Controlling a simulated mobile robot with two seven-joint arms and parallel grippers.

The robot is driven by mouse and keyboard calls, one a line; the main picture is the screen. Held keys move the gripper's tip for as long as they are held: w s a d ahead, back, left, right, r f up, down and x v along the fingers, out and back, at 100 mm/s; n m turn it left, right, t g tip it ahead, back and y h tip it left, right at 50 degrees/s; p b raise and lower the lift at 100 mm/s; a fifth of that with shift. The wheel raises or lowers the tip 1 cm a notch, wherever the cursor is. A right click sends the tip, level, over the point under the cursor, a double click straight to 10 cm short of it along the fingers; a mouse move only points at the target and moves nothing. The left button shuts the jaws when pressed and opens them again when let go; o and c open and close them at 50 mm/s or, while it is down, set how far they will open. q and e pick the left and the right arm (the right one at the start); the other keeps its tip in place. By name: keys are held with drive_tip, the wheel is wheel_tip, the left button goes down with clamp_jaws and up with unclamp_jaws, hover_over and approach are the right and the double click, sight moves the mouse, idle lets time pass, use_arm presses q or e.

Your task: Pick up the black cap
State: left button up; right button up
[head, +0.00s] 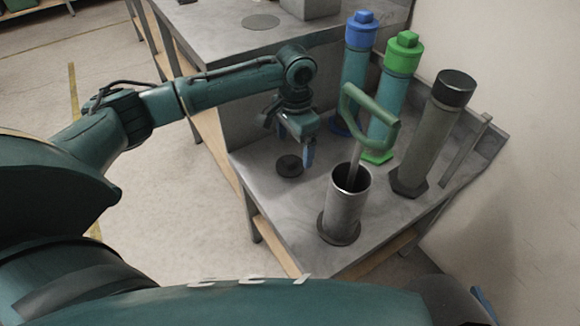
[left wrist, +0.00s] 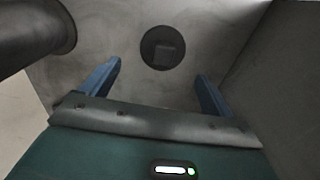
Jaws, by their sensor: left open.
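The black cap (head: 289,166) is a low dark disc lying on the grey metal bench. In the left wrist view the cap (left wrist: 162,48) is round with a raised square knob on its top. My left gripper (head: 295,148) is above the bench, close to the cap, with its blue fingers pointing down. In the left wrist view the fingers (left wrist: 159,70) are spread wide, with the cap showing beyond them and between their lines. Nothing is between the fingers. My right gripper is not seen.
An open grey cylinder (head: 344,208) holding a green-handled tool (head: 372,110) stands right of the cap. Behind stand a blue-capped tube (head: 354,75), a green-capped tube (head: 396,90) and a grey, black-topped cylinder (head: 427,140). A wall is at right.

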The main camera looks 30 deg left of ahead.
sight(292, 158)
use_arm(q)
drive_tip(key=f+b, duration=0.1)
drive_tip(key=f, duration=0.4)
drive_tip(key=shift+s+a+b, duration=0.2)
drive_tip(key=shift+b, duration=0.15)
drive_tip(key=c, duration=1)
drive_tip(key=shift+c, duration=0.2)
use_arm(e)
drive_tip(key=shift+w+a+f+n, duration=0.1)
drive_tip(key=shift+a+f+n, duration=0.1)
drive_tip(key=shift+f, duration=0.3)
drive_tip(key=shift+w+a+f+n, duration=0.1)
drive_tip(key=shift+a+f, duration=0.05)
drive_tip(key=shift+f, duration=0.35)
